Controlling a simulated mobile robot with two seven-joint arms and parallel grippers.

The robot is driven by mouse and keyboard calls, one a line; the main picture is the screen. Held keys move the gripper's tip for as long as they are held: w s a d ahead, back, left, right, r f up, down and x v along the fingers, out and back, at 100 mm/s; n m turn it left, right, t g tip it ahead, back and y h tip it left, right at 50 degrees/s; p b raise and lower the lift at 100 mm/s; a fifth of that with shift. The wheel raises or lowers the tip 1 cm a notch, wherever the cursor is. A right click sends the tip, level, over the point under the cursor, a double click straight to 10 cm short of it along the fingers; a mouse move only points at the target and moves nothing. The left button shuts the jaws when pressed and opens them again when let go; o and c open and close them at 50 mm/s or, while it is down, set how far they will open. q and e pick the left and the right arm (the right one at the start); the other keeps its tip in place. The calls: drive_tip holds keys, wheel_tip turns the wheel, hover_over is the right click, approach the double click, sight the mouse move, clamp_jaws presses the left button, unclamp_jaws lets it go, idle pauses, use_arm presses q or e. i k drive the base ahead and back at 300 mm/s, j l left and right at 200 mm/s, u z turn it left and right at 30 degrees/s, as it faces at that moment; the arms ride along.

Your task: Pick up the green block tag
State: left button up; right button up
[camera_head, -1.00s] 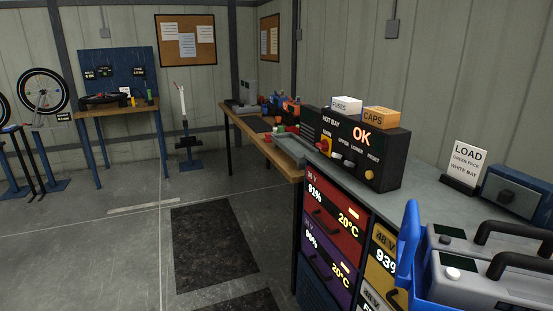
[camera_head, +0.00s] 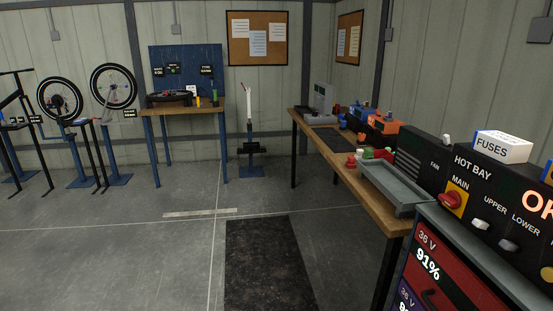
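A small green piece (camera_head: 369,152) sits on the wooden bench (camera_head: 367,212) at the right, behind the grey tray (camera_head: 399,186). It is among small red and white pieces and is too small to tell for sure whether it is the green block tag. Neither of my grippers is in view.
The black hot bay box (camera_head: 466,186) and the fuses box (camera_head: 503,147) stand at the right, above a red battery drawer (camera_head: 440,275). A dark floor mat (camera_head: 268,265) lies left of the bench. The floor there is open. A blue workbench (camera_head: 187,110) stands at the back.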

sight(368, 154)
drive_tip(key=i+z, duration=0.15)
drive_tip(key=i, duration=0.25)
drive_tip(key=i+j+z, duration=0.15)
drive_tip(key=i, duration=0.3)
drive_tip(key=i+j+z, duration=0.1)
drive_tip(key=i, duration=0.3)
drive_tip(key=i+j+z, duration=0.15)
drive_tip(key=i+z, duration=0.3)
drive_tip(key=i+j+z, duration=0.2)
drive_tip(key=z, duration=0.25)
drive_tip(key=i+j+z, duration=0.2)
drive_tip(key=j+z, duration=0.3)
drive_tip(key=i+j+z, duration=0.2)
drive_tip(key=j+z, duration=0.25)
drive_tip(key=i+j+z, duration=0.1)
drive_tip(key=j+z, duration=0.35)
drive_tip(key=j, duration=0.15)
